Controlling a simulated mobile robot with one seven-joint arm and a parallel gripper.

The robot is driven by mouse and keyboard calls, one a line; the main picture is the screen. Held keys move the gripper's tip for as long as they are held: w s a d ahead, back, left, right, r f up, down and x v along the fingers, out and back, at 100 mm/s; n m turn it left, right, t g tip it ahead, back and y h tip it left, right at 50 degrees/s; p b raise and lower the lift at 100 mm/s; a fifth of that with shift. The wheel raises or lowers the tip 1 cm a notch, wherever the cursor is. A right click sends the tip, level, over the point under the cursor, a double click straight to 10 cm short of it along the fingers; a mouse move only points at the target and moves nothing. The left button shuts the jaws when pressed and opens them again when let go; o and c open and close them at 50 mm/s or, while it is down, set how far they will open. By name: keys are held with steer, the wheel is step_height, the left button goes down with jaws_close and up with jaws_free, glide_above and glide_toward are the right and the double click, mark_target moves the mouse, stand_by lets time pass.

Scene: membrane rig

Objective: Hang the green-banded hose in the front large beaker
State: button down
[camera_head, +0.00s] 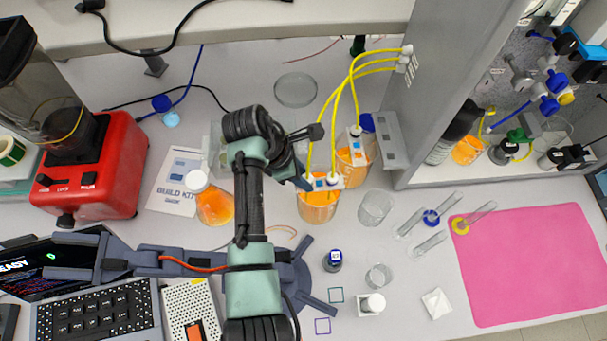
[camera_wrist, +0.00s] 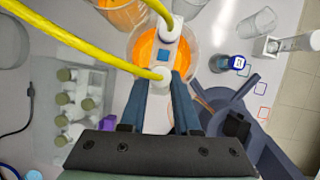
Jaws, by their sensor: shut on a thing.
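The front large beaker (camera_head: 318,209) holds orange liquid; it also shows in the wrist view (camera_wrist: 136,46). A white clip plate with a blue square (camera_wrist: 164,54) lies across its rim. Two yellow hoses with white end collars come down at this plate. My gripper (camera_head: 303,184) is over the beaker's left rim. Its fingers (camera_wrist: 160,82) are shut around the white collar of the nearer yellow hose (camera_wrist: 85,50). No green band can be made out; the fingers hide part of the collar. The hose's lower end is hidden.
A second orange-filled beaker (camera_head: 353,168) stands behind, with a hose at its rim. An empty beaker (camera_head: 375,208) stands to the right and an orange flask (camera_head: 214,206) to the left. The grey cabinet wall (camera_head: 420,90) rises behind right. A dark-capped bottle (camera_head: 333,261) stands in front.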

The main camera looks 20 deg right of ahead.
steer(key=shift+f, duration=0.2)
stand_by(0.3)
steer(key=c, duration=0.6)
jaws_free()
steer(key=shift+o, duration=0.2)
steer(key=shift+r, duration=0.1)
steer(key=v, duration=1.2)
steer(key=shift+a+r+b, duration=0.25)
steer(key=shift+r+b, duration=0.05)
steer(key=shift+r, duration=0.05)
